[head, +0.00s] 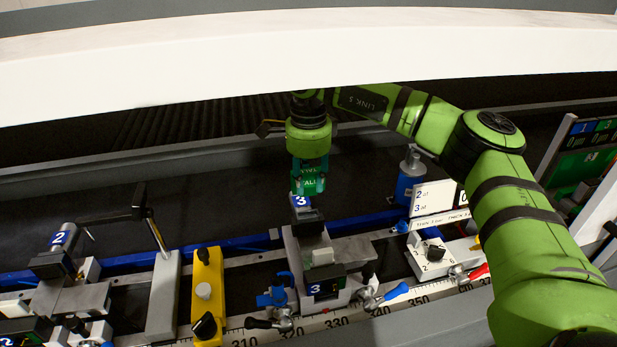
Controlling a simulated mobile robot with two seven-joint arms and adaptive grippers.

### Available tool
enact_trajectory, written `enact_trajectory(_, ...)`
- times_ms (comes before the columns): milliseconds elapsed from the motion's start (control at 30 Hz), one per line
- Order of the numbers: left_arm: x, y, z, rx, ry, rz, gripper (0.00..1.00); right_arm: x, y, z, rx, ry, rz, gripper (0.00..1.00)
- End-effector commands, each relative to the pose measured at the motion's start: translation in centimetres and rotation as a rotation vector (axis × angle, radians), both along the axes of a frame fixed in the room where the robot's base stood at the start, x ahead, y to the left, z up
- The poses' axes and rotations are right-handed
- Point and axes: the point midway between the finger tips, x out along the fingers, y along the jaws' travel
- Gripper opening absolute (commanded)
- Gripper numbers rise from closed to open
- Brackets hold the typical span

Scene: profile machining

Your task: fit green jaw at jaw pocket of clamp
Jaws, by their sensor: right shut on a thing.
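My right gripper (308,170) comes in from the upper right and is shut on the green jaw (309,183), which has light lettering on its face. The jaw is held upright, just above and behind the clamp (315,245) marked 3. The blue "3" label (300,201) shows right below the jaw. I cannot tell whether the jaw touches the clamp, and the jaw pocket itself is not clearly visible. My left gripper is not in view.
A ruler rail (340,317) runs along the front. A yellow block (207,290) and grey post (163,290) stand left of the clamp. A blue bottle (409,175) and white number signs (434,197) stand right. A white beam (200,65) crosses above.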

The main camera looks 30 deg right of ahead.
Motion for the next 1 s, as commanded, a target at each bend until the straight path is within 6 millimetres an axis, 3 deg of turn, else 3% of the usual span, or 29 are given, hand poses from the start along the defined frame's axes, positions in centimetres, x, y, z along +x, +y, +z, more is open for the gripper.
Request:
enact_trajectory(300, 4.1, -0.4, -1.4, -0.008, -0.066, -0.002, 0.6, 0.0, 0.0, -2.2, 0.0, -0.002, 0.0, 0.0)
enact_trajectory(600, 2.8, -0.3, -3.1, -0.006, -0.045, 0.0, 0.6, 0.0, 0.0, -4.6, 0.001, -0.001, 0.0, 0.0)
enact_trajectory(1000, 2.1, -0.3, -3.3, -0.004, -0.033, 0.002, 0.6, 0.0, 0.0, -4.9, 0.0, -0.002, 0.0, 0.0)
